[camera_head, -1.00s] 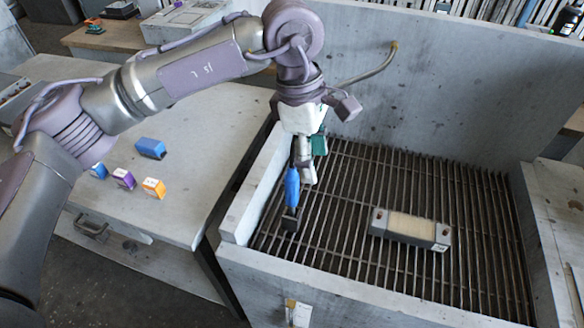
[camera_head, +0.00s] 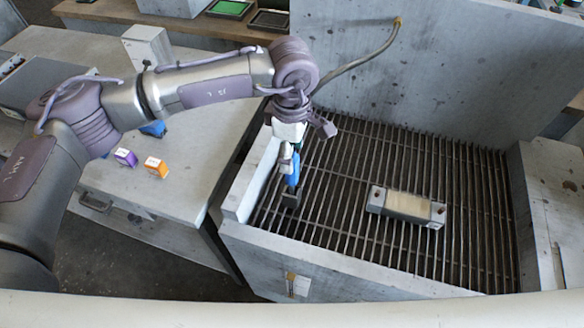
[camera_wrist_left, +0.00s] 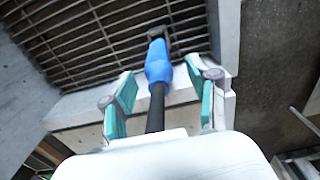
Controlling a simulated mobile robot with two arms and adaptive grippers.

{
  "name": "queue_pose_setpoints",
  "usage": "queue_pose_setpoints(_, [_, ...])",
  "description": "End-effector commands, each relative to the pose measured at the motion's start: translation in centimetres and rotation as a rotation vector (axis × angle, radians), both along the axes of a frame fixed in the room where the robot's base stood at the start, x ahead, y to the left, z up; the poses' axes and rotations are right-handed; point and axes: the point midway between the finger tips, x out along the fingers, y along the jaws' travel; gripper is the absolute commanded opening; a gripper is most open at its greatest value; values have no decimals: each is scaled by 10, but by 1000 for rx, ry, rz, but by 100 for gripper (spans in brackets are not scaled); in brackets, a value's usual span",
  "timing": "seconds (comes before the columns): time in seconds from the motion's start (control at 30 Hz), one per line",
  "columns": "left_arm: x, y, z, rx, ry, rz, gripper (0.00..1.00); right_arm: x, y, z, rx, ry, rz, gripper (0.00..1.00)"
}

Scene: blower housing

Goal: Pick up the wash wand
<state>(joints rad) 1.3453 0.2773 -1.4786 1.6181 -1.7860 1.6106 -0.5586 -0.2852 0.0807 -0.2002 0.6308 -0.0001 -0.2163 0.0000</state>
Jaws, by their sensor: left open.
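The wash wand (camera_head: 292,172) has a blue grip and a dark end, and stands at the left side of the slatted basin. In the left wrist view its blue part (camera_wrist_left: 158,64) and black shaft (camera_wrist_left: 156,108) lie between my fingers. My left gripper (camera_head: 287,157) is open, with its teal-padded fingers (camera_wrist_left: 163,100) on either side of the shaft; gaps show on both sides. Part of the wand is hidden behind the gripper in the head view. My right gripper is not in view.
A grey block with a tan top (camera_head: 408,205) lies on the slatted grate (camera_head: 340,235). Basin walls (camera_head: 450,70) rise around it. A hose (camera_head: 362,62) leaves the back wall. Purple (camera_head: 125,157) and orange (camera_head: 156,167) boxes stand on the left table; a blue box (camera_head: 154,129) is partly hidden.

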Motion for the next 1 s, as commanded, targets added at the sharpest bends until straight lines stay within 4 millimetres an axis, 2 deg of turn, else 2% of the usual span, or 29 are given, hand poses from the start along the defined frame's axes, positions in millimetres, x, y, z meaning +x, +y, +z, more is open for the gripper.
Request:
queue_pose_setpoints(0.03, [-1, -1, -3, 1, 5, 1, 59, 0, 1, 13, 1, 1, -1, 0])
queue_pose_setpoints(0.2, [0, -1, -25, -1, 1, 0, 59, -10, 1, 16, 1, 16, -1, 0])
queue_pose_setpoints(0.33, [0, -1, -29, -1, -1, 0, 59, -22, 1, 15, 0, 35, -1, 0])
queue_pose_setpoints(0.47, [0, -1, -29, -1, -1, -1, 59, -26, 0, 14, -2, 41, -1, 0])
queue_pose_setpoints(0.8, [0, -1, -29, -1, -1, 0, 3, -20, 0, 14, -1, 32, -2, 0])
queue_pose_setpoints(0.83, [0, -1, -29, -1, -1, 0, 0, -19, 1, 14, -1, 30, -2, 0])
queue_pose_setpoints(1.0, [1, -1, -29, -1, -1, 0, 0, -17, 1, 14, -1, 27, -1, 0])
